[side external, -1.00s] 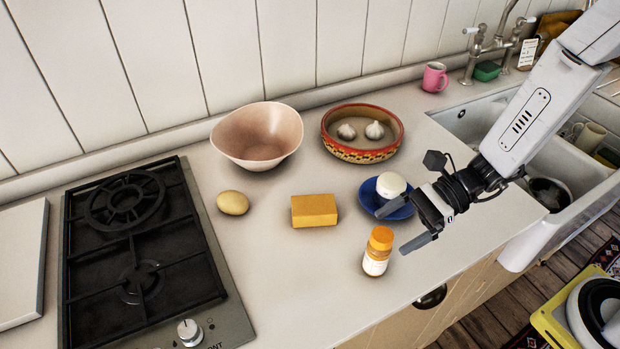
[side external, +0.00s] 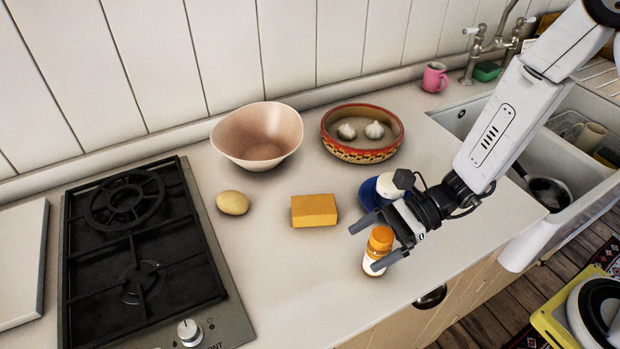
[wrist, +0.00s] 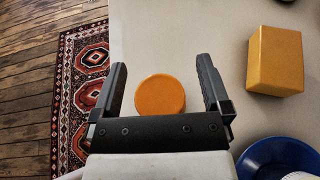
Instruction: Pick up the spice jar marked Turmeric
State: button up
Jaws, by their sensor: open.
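The spice jar (side external: 380,240) has an orange lid and a pale label. It stands upright on the counter near the front edge. Its label text is too small to read. In the wrist view the jar's round orange lid (wrist: 160,95) lies between the two fingers, nearer the left one. My gripper (side external: 362,247) is open, with one finger on either side of the jar. It also shows in the wrist view (wrist: 162,75), with gaps visible between the fingers and the lid. The jar's lower part is partly covered by a finger in the side view.
A blue plate (side external: 368,193) with a white round item (side external: 387,187) is close behind my gripper. A yellow block (side external: 314,211) and a potato-like item (side external: 232,203) lie to the left. Behind are a pink bowl (side external: 257,137) and a patterned dish (side external: 362,154) holding garlic.

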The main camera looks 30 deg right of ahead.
jog(key=shift+c, duration=0.3)
grip_shut()
jog(key=shift+r, duration=0.2)
jog(key=shift+r, duration=4.85)
